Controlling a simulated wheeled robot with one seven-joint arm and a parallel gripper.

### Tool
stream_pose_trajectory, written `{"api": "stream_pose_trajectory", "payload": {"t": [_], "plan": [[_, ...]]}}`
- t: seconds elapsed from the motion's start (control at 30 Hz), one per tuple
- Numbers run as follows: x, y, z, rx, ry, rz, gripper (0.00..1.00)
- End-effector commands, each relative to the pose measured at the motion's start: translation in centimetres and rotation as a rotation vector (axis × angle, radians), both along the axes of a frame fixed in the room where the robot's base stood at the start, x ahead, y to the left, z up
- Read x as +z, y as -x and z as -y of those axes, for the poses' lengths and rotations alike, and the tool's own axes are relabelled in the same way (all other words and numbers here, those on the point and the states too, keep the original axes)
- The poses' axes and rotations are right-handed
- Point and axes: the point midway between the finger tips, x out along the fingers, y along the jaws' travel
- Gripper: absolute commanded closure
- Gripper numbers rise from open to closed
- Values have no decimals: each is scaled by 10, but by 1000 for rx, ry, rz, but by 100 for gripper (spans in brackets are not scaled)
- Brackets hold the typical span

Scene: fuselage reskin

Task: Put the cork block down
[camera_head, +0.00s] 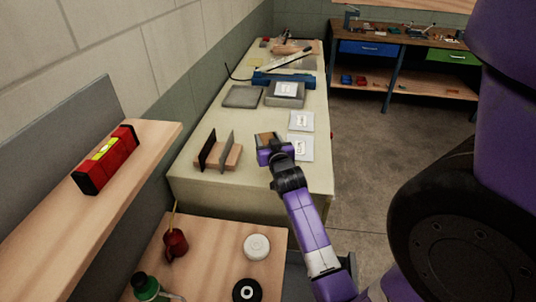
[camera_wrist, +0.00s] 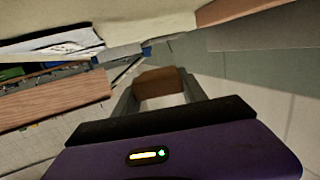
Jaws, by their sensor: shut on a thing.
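The cork block (camera_wrist: 158,80) is a small brown block, held between the two grey fingers of my gripper (camera_wrist: 160,95) in the wrist view. In the head view the cork block (camera_head: 265,138) shows just beyond my purple gripper (camera_head: 268,143), over the cream bench (camera_head: 220,193). My gripper is shut on it. Whether the block touches the bench top cannot be told.
White printed cards (camera_head: 300,148) lie right of my gripper. A wooden holder with dark upright plates (camera_head: 218,155) stands to the left. A dark flat plate (camera_head: 243,96) and grey box (camera_head: 285,93) lie behind. Bare bench lies between the holder and gripper.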

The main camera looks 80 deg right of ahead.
Motion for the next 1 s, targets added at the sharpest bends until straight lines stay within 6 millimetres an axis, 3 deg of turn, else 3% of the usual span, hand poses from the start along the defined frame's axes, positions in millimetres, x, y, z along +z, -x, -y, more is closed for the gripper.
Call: {"api": "stream_pose_trajectory", "payload": {"t": [0.1, 0.37, 0.6, 1.0], "plan": [[-22, 1, 0, -1, -1, -2, 89], [-39, 0, 0, 0, 0, 0, 89], [-70, 0, 0, -1, -1, -1, 89], [-75, 0, 0, 0, 1, 0, 89]]}}
